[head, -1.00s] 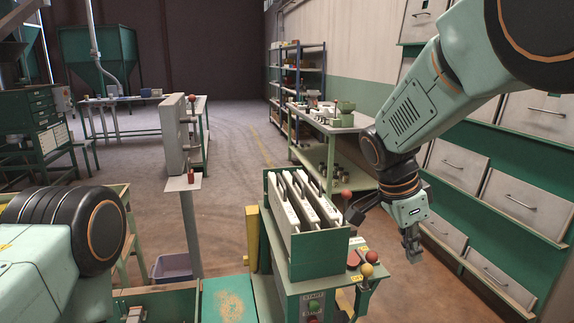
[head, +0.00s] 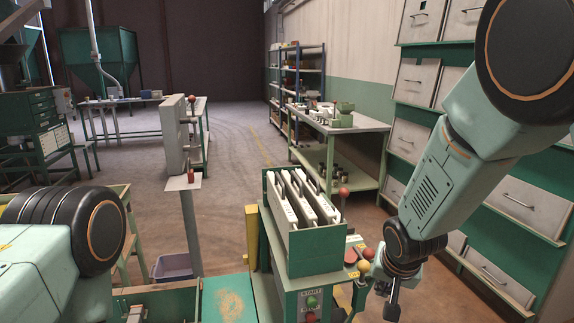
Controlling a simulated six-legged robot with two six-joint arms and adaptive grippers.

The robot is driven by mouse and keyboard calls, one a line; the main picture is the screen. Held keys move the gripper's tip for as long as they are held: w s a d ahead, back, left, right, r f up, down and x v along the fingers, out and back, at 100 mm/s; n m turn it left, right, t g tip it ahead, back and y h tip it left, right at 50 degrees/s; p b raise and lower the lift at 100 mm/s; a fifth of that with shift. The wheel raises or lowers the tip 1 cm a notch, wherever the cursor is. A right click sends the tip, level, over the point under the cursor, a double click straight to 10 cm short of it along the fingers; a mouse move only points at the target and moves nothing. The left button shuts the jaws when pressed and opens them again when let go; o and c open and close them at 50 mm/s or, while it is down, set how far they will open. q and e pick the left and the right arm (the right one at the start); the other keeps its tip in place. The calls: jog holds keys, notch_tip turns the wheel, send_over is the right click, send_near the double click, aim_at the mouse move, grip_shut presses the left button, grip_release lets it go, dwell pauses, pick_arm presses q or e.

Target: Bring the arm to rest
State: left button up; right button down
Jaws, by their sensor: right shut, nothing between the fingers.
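My right arm comes in from the upper right and bends down at the elbow. Its gripper (head: 391,308) hangs low at the right, fingers downward, just right of the control stand with the red and yellow knobs. It is shut and holds nothing. Part of the gripper body is hidden by the wrist. My left arm shows at the lower left, a pale green link with a black joint. Its gripper is not in view.
A green box with white upright plates (head: 304,206) stands on the machine with START and STOP buttons (head: 311,302). Drawers (head: 528,203) line the right wall. A workbench (head: 340,130) stands behind.

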jog(key=s+f+n, duration=0.4)
jog(key=s+f, duration=0.7)
jog(key=f, duration=0.1)
jog(key=s+d+f+g, duration=0.1)
jog(key=s+f, duration=0.2)
jog(key=s, duration=0.5)
jog(key=s+f+g, duration=0.2)
jog(key=s+f, duration=0.1)
jog(key=s, duration=0.6)
jog(key=s+d+f+g, duration=0.1)
jog(key=s+f, duration=0.3)
jog(key=s, duration=0.5)
jog(key=shift+s+d+g+y+b, duration=0.25)
jog(key=shift+g+y+b, duration=0.2)
jog(key=shift+g, duration=0.25)
